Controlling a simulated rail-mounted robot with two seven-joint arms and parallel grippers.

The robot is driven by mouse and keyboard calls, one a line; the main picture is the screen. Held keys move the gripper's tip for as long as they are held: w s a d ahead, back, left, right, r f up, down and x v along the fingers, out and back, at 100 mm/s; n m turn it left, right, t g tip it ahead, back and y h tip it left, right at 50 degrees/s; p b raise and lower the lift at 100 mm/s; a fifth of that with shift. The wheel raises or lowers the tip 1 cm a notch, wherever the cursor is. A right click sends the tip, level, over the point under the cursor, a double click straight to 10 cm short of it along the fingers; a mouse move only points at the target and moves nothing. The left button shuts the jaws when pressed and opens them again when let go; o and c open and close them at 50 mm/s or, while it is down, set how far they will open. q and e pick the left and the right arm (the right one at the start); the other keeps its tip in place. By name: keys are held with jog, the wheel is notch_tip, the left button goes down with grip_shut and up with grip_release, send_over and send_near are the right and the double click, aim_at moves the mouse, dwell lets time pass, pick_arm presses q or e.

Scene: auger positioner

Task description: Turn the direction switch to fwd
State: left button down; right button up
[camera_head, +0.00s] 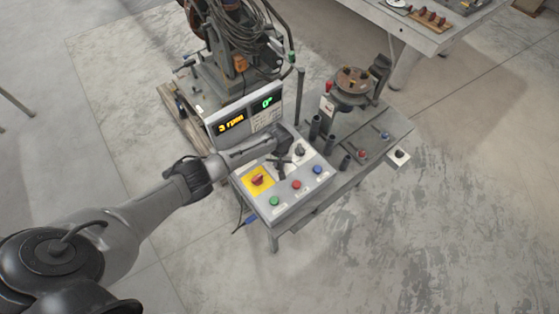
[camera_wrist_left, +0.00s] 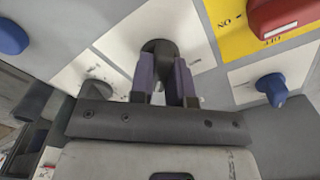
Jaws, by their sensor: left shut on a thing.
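The grey control box (camera_head: 275,205) stands on the machine's bench, with its buttons and knobs on the sloped top. My left gripper (camera_head: 284,163) reaches over this panel from the left. In the left wrist view, its two fingers (camera_wrist_left: 166,80) are shut on the black direction switch (camera_wrist_left: 160,48), one on each side. The switch sits on a white label plate whose words I cannot read, so its set position is unclear. In the head view my gripper largely hides the switch. My right gripper is not in view.
Another dark knob (camera_head: 300,150) is to the right. The display (camera_head: 232,124) behind reads 3 rpm and 0°.

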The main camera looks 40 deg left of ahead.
pick_arm(q)
jog(key=shift+m, duration=0.3)
jog(key=c, duration=1.1)
grip_release()
jog(key=shift+r+p, duration=0.6)
jog(key=shift+r, duration=6.35)
